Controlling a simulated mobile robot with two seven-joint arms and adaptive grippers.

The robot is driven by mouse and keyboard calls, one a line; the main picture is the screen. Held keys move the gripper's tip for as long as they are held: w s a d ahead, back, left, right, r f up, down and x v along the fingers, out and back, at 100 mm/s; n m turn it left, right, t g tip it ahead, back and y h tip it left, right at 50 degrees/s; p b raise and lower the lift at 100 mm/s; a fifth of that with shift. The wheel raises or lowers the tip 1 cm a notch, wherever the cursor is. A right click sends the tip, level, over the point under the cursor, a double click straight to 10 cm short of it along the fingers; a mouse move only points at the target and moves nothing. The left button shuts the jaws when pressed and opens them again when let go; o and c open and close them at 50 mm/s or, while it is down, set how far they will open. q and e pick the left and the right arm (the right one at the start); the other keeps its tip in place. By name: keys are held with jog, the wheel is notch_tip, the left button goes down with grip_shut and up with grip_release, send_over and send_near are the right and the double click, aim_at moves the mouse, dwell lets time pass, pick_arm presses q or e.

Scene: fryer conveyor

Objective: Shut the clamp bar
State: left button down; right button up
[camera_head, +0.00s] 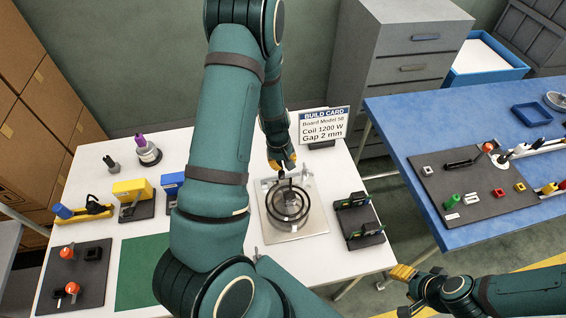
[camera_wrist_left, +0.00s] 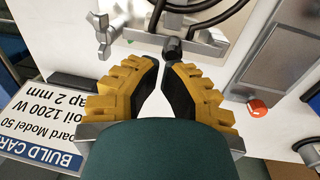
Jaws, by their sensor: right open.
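The coil fixture, a square pale metal plate (camera_head: 310,222) with dark rings, stands on the white table. A silver bar with a black knob (camera_wrist_left: 171,47) shows in the left wrist view; I take it for the clamp bar. A silver wing nut (camera_wrist_left: 105,40) is left of it. My left gripper (camera_head: 285,165) is over the fixture's back edge. It also shows in the left wrist view (camera_wrist_left: 161,66), its fingertips nearly together with nothing seen between them, close to the knob. Contact cannot be told. My right gripper (camera_head: 402,285) is open and empty, away from the fixture.
A build card (camera_head: 323,125) stands behind the fixture and a black rack (camera_head: 357,220) stands right of it. Yellow (camera_head: 131,190) and blue (camera_head: 172,182) blocks stand at the left. A blue table (camera_head: 420,115) is at the right. My left arm hides part of the white table.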

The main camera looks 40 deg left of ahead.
pick_arm(q)
notch_tip(320, 180, up, 14)
jog(key=p, duration=0.4)
jog(key=shift+f, duration=0.1)
